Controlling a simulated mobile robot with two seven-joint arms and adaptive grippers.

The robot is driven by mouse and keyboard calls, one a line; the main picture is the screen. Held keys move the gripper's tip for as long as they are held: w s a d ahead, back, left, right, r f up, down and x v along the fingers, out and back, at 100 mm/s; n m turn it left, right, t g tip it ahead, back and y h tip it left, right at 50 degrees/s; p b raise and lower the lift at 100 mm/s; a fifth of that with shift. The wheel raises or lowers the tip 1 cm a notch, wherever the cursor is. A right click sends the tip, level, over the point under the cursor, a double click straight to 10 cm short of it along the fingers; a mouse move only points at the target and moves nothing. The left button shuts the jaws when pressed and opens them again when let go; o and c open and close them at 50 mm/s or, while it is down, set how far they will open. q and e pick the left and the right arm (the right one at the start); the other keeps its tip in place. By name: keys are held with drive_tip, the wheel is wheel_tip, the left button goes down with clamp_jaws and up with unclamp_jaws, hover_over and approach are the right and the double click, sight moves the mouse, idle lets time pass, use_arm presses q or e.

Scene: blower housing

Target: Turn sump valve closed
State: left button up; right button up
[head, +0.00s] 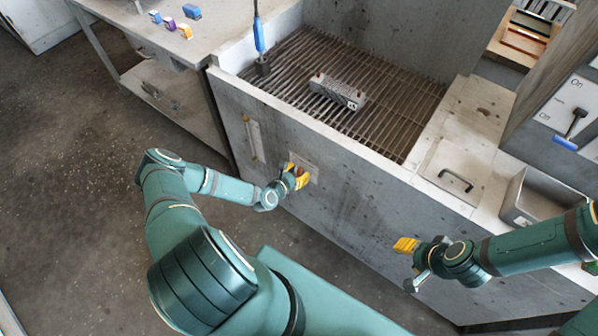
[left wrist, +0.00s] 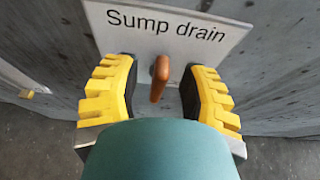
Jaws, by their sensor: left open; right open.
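The sump valve has an orange handle (left wrist: 160,78) in front of a pale plate (left wrist: 190,35) lettered "Sump drain", seen in the left wrist view. The handle points toward my wrist and down in that picture. My left gripper (left wrist: 158,92) is open, with a yellow and black finger on each side of the handle and a gap on both sides. In the head view my left gripper (head: 296,176) is at the plate (head: 307,163) on the housing's front wall and mostly covers the handle. My right gripper (head: 408,265) is open and empty, in front of the wall further right.
The housing's grey front wall (head: 350,215) is close to both grippers. Its top holds a grate (head: 390,85) with a metal block (head: 338,91) and a blue-handled tool (head: 259,38). A bench (head: 120,22) stands left. A metal bin (head: 540,200) is at right.

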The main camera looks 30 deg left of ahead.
use_arm(q)
drive_tip(key=shift+w+f, duration=0.1)
drive_tip(key=shift+w, duration=0.25)
drive_tip(key=shift+c, duration=0.4)
clamp_jaws()
